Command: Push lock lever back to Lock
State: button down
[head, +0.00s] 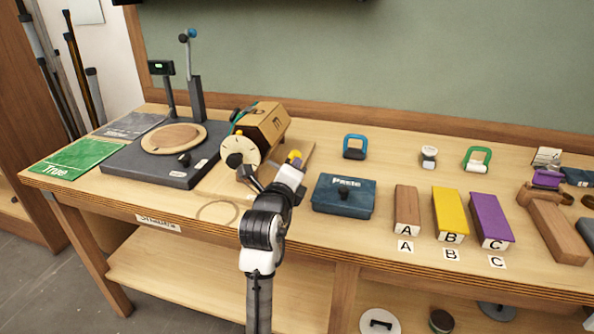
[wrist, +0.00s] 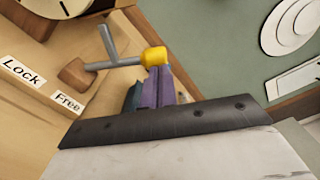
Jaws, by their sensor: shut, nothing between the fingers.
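The lock lever is a grey rod (wrist: 112,64) with a yellow knob (wrist: 153,57), rising from a wooden block in the wrist view. In the head view its yellow knob (head: 294,156) shows just above my gripper (head: 297,165). The labels "Lock" (wrist: 22,72) and "Free" (wrist: 67,103) lie on the wood near the block, with "Free" nearer my gripper. In the wrist view, the purple and teal fingers of my gripper (wrist: 152,86) are together and empty, right by the yellow knob. I cannot tell whether they touch it.
A wooden box with a cream dial (head: 240,153) stands left of my gripper. A dark turntable stand (head: 160,168) is further left. A blue "Paste" box (head: 345,196) is close on the right. Blocks A (head: 407,205), B and C stand beyond it.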

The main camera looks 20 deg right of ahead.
jog(key=a+n, duration=0.1)
jog(key=w+a+r+n, duration=0.1)
jog(key=n, duration=0.1)
jog(key=w+a+n, duration=0.1)
jog(key=shift+w+a+r+n+b, duration=0.1)
jog(key=shift+r+n+b, duration=0.25)
jog(key=shift+r+n, duration=0.05)
